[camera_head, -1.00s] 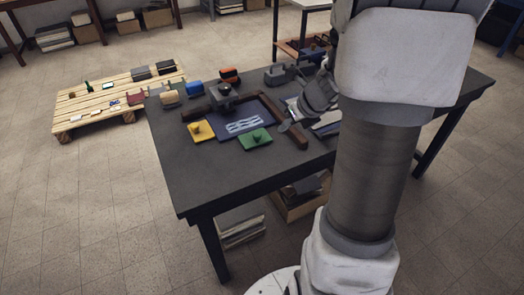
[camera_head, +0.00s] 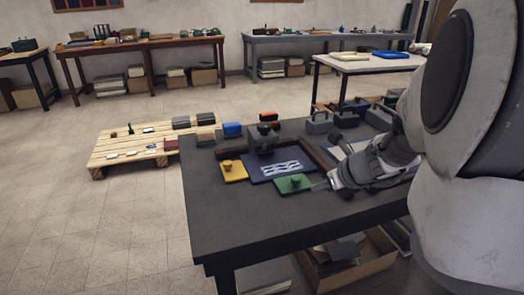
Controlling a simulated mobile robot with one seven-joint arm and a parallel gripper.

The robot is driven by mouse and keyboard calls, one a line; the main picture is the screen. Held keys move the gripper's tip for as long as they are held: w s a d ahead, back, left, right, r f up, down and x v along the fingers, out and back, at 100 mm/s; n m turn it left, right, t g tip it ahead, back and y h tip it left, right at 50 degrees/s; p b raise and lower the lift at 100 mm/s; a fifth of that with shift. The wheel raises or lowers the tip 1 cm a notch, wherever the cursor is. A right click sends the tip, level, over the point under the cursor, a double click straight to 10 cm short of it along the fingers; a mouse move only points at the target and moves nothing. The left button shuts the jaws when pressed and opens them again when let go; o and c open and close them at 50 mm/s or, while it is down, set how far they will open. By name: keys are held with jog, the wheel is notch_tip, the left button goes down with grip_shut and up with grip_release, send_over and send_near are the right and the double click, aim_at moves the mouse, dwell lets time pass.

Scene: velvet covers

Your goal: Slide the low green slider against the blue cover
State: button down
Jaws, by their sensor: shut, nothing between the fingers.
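The low green slider (camera_head: 294,184) lies flat on the dark table, with a small green knob on top. It is at the front right of the dark blue cover (camera_head: 256,173), which bears a pale wavy pattern. The slider looks close to the cover's front edge; I cannot tell whether they touch. My gripper (camera_head: 322,185) is shut and empty, low over the table just right of the slider. I cannot tell whether its tips touch the slider. A yellow slider (camera_head: 233,171) with a knob lies at the cover's left.
A brown raised frame (camera_head: 316,157) borders the cover at the back and right. A dark grey block (camera_head: 262,142) stands behind it, with blue (camera_head: 232,129) and tan (camera_head: 205,136) blocks farther back. Grey handled blocks (camera_head: 319,123) stand at the back right. The table's front left is clear.

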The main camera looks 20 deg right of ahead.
aim_at(298, 181)
jog(key=b+x, duration=0.1)
jog(key=x, duration=0.3)
jog(key=shift+w+a, duration=0.25)
jog(key=shift+w, duration=0.9)
jog(key=shift+w+a, duration=0.1)
jog(key=shift+w, duration=0.45)
jog(key=shift+r, duration=0.1)
jog(key=shift+w+a, duration=0.1)
jog(key=shift+w, duration=0.35)
jog(key=shift+r, duration=0.1)
jog(key=shift+p, duration=0.3)
